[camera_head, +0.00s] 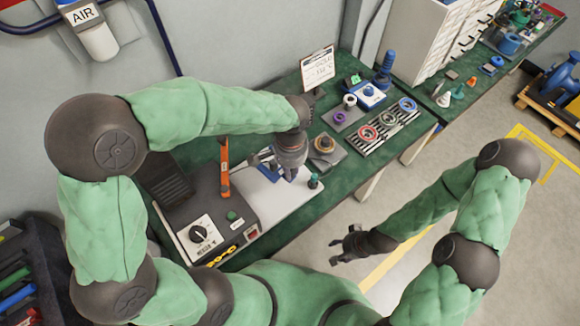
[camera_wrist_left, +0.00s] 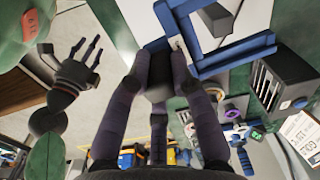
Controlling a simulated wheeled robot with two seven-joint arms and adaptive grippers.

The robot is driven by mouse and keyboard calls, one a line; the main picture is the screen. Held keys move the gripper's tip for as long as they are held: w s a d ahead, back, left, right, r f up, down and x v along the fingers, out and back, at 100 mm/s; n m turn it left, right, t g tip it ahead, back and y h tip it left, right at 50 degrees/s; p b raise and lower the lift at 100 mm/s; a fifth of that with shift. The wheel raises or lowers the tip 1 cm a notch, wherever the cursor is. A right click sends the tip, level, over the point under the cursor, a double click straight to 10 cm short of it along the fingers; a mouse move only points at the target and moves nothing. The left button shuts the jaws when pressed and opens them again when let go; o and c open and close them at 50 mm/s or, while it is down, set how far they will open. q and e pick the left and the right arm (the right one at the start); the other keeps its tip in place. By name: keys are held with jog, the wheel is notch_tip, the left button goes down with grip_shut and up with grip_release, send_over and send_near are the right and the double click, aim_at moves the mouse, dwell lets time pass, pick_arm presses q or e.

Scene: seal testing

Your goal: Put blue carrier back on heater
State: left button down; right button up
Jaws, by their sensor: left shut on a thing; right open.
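My left gripper (camera_head: 291,172) is shut on the blue carrier (camera_head: 266,171) and points down over the heater's pale plate (camera_head: 262,212). In the left wrist view the carrier (camera_wrist_left: 238,56) is an open blue frame, held at one edge between the fingertips (camera_wrist_left: 158,52). The gripper covers much of it in the head view, and I cannot tell whether it touches the plate. My right gripper (camera_head: 347,246) is open and empty, off the table's front edge over the floor.
An orange upright bar (camera_head: 225,166) stands beside the control box. A striped rack with rings (camera_head: 388,127), a brown-ringed block (camera_head: 325,146) and a clipboard (camera_head: 317,67) are further right.

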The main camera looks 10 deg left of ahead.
pick_arm(q)
jog(key=shift+f+b, duration=2.9)
jog(key=shift+f, duration=1.4)
jog(key=shift+f+b, duration=0.35)
jog(key=shift+f, duration=0.2)
jog(key=c, duration=1)
grip_release()
jog(key=shift+r+p, duration=4.5)
jog(key=shift+r, duration=1.05)
jog(key=shift+f, duration=0.1)
